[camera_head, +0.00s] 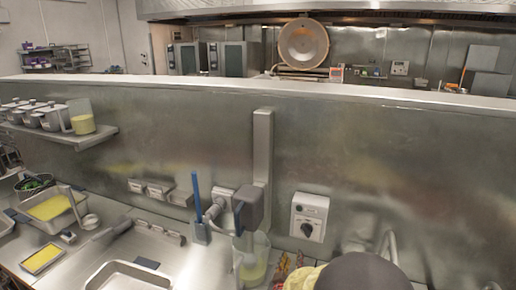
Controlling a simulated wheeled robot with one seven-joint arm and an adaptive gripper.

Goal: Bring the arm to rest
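My gripper is not in view. A dark grey rounded shape with a yellowish piece beside it shows at the bottom edge, right of centre. I cannot tell whether it is part of my arm. No fingers show, so I cannot see whether the gripper holds anything.
A clear container (253,262) with yellow contents stands on the metal counter below a dark wall-mounted block (248,203). A blue-handled tool (197,195) stands beside it. A control box (309,217) is on the steel wall. Yellow-filled trays (42,259) sit left; a shelf (85,139) holds pots.

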